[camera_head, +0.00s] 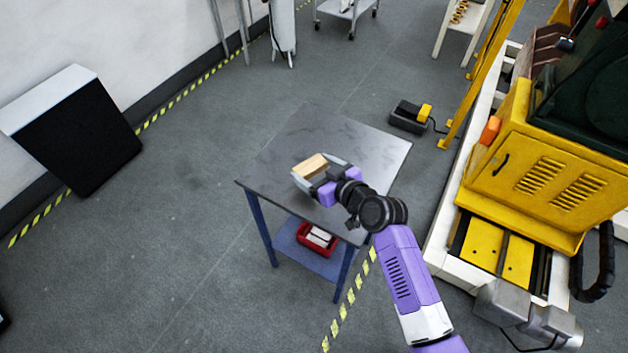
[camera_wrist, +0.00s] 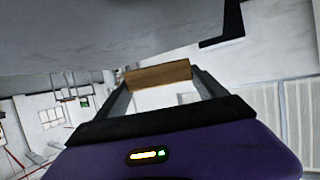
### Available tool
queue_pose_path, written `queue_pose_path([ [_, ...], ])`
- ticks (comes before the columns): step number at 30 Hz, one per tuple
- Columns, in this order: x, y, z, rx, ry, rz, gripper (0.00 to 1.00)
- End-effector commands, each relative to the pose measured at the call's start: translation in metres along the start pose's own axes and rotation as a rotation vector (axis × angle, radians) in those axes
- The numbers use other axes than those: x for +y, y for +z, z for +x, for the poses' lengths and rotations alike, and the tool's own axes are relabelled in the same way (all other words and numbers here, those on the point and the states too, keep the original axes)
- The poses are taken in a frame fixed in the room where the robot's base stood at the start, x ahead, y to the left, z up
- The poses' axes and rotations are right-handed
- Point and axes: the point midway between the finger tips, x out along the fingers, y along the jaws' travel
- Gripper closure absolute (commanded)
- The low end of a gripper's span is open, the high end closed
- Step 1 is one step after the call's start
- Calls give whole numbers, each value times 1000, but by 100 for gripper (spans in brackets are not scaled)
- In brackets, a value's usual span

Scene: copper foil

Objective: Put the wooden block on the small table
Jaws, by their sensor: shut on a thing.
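The wooden block (camera_head: 311,165) is light brown and held between the fingers of my gripper (camera_head: 310,173). My gripper is shut on it. In the head view the block is over the grey top of the small table (camera_head: 345,137), near its front left part. In the wrist view the block (camera_wrist: 158,75) spans between the two fingertips of my gripper (camera_wrist: 160,82). A grey surface fills the top of that view, close to the block. I cannot tell whether the block touches the tabletop.
A red bin (camera_head: 318,238) sits on the table's blue lower shelf (camera_head: 292,243). A yellow machine (camera_head: 545,170) stands to the right. A black and yellow pedal box (camera_head: 411,116) is on the floor behind the table.

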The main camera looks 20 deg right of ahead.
Motion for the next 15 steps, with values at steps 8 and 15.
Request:
queue_pose_path([
  [8, 0, 24, 10, 0, 0, 0, 60],
  [15, 0, 49, 21, 1, 0, 0, 60],
])
